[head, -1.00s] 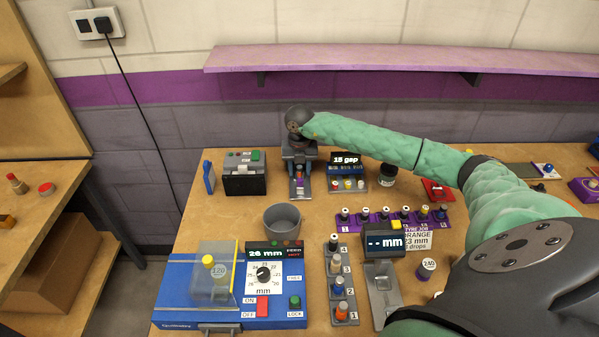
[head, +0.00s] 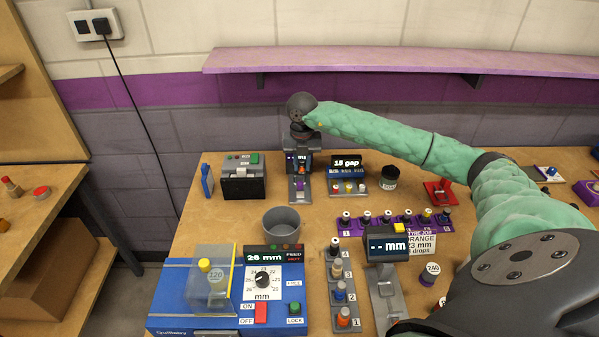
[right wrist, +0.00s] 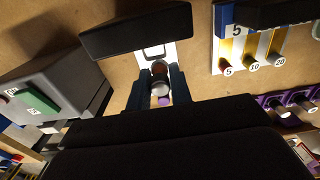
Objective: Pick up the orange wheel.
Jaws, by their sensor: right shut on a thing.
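An orange wheel (head: 343,317) with a grey top stands in the front slot, marked 1, of the grey numbered rack (head: 333,270). My right gripper (head: 302,145) is at the back of the bench, above a small grey device (head: 300,190) with a lit display. In the right wrist view, my right gripper (right wrist: 160,85) is shut on a small reddish-brown piece with a grey end (right wrist: 159,70). The piece is shaded and partly hidden, so its exact kind is unclear. A purple part shows just beyond it. My left gripper is not in view.
A blue machine (head: 180,310) with a 26 mm display fills the front left. A grey cup (head: 282,222) stands behind it. A black box (head: 243,185) and the 15 gap unit (head: 347,178) flank the device. A purple rack (head: 372,224) lies to the front right.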

